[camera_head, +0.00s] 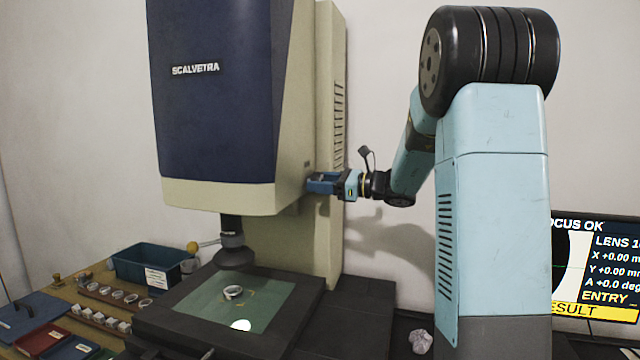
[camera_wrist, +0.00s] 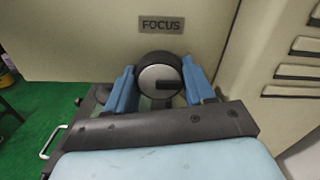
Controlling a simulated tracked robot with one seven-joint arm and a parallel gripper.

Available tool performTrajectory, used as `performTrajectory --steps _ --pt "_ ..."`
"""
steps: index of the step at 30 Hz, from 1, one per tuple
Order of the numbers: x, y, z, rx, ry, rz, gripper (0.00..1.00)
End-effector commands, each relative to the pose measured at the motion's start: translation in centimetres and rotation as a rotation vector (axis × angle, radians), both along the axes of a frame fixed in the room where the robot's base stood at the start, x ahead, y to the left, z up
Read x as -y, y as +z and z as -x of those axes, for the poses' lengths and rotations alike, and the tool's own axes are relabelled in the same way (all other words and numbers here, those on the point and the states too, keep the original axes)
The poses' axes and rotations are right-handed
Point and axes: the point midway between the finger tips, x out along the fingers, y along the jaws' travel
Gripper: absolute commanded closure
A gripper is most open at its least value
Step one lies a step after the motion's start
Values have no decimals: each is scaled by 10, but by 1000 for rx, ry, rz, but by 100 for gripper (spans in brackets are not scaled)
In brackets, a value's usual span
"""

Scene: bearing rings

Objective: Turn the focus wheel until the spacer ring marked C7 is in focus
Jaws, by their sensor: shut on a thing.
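The focus wheel (camera_wrist: 160,78) is a dark-rimmed knob with a pale face and a dark bar, under a FOCUS label (camera_wrist: 161,25) in the wrist view. My gripper (camera_wrist: 159,85) has its blue fingers on both sides of the wheel and is shut on it. In the head view my gripper (camera_head: 322,183) reaches the right side of the measuring machine (camera_head: 215,100), and the wheel is hidden there. A spacer ring (camera_head: 233,292) lies on the green stage plate (camera_head: 200,299) under the lens (camera_head: 234,250). Its marking is too small to read. The screen (camera_head: 598,270) at right shows "OCUS OK", its left edge cut off.
A blue bin (camera_head: 150,265) with a label stands left of the stage. Several rings (camera_head: 118,294) and small blocks (camera_head: 100,318) sit in rows on the wooden bench. Vent slots (camera_wrist: 300,72) are right of the wheel. A crumpled pale thing (camera_head: 420,341) lies by my arm.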

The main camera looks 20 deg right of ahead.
Motion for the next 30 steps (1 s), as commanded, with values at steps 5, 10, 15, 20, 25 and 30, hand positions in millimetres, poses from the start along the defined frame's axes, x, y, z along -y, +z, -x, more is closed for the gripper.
performTrajectory --steps 5,10,15,20,25,30 --pt "2 0 -1 -8 -5 -6 77" --pt "2 0 -1 -62 -5 -42 77" --pt "3 0 -2 -77 -5 -52 78" --pt "3 0 -2 -78 -6 -51 44" --pt "2 0 -1 -78 -4 -51 28" --pt "2 0 -1 -78 -3 -51 22"
